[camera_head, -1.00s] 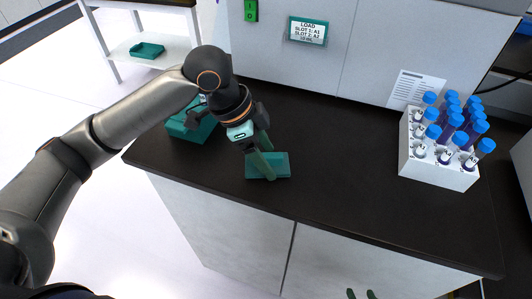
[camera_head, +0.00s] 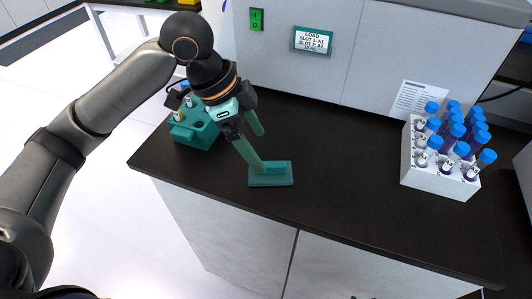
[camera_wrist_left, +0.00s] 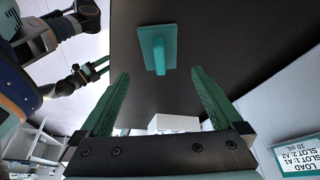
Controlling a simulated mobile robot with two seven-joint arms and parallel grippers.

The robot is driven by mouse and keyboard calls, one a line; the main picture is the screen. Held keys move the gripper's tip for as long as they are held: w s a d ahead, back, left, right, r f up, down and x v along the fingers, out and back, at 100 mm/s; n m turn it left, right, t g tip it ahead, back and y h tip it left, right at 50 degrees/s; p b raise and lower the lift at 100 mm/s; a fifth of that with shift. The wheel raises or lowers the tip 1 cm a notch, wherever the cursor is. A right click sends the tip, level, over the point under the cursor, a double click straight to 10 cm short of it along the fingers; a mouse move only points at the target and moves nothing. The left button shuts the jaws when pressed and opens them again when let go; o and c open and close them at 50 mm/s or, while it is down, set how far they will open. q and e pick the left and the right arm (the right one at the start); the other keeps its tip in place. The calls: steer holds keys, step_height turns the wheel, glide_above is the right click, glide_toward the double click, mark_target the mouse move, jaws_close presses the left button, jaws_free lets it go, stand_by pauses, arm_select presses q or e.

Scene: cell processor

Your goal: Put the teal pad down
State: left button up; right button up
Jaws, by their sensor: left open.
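The teal pad (camera_head: 272,180) lies flat on the black counter near its front edge, left of the middle. It also shows in the left wrist view (camera_wrist_left: 157,42), with a raised grip on it, ahead of the fingers. My left gripper (camera_head: 258,150) is open and empty above and to the left of the pad. In the left wrist view its fingers (camera_wrist_left: 160,77) are wide apart with nothing between them. My right gripper (camera_wrist_left: 97,69) shows small at the left of that view, its fingers apart and empty.
A teal rack (camera_head: 200,136) with a few tubes stands on the counter left of the pad, partly behind my left gripper. A white rack (camera_head: 434,180) of blue-capped tubes stands at the right. The counter (camera_head: 335,150) between is clear. A panel with a load display (camera_head: 312,40) rises behind.

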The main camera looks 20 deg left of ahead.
arm_select(q)
steer(key=v, duration=0.5)
steer(key=shift+r, duration=0.15)
